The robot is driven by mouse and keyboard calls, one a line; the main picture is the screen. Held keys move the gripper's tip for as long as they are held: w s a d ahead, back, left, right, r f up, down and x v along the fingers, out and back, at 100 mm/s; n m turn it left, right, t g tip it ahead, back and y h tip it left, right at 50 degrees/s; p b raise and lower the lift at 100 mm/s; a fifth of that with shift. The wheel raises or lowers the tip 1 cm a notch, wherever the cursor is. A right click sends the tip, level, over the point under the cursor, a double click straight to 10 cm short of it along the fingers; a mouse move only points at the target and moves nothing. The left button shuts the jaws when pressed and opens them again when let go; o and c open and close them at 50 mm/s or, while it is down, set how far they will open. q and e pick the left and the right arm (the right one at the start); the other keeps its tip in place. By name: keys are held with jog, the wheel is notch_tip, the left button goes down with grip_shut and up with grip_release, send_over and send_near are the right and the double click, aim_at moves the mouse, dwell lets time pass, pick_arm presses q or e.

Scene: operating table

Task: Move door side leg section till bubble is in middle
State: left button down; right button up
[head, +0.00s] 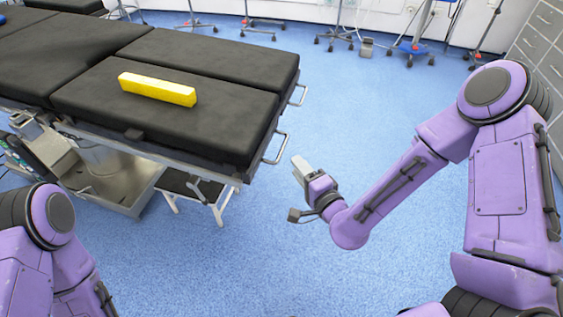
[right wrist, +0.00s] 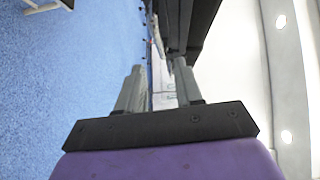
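The operating table has two black padded leg sections, the near one (head: 220,125) and the far one (head: 215,55). A yellow spirit level (head: 157,89) lies on the near section; its bubble is too small to make out. Metal handles stick out from the table end, one at the near section (head: 275,148) and one at the far section (head: 299,95). My right gripper (head: 299,166) is open and empty, just right of the near handle and apart from it. Its spread fingers show in the right wrist view (right wrist: 158,85), with a dark table edge (right wrist: 188,25) beyond. My left gripper is out of view.
A white step stool (head: 197,192) stands beneath the table end, beside the metal table base (head: 110,180). Wheeled stands (head: 335,35) and grey drawers (head: 540,50) line the back and right. The blue floor around my right gripper is clear.

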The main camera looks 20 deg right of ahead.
aim_at(282, 147)
jog(key=x, duration=0.9)
jog(key=shift+w+a+r, duration=0.1)
jog(key=shift+w+a, duration=0.05)
jog(key=shift+w, duration=0.25)
grip_shut()
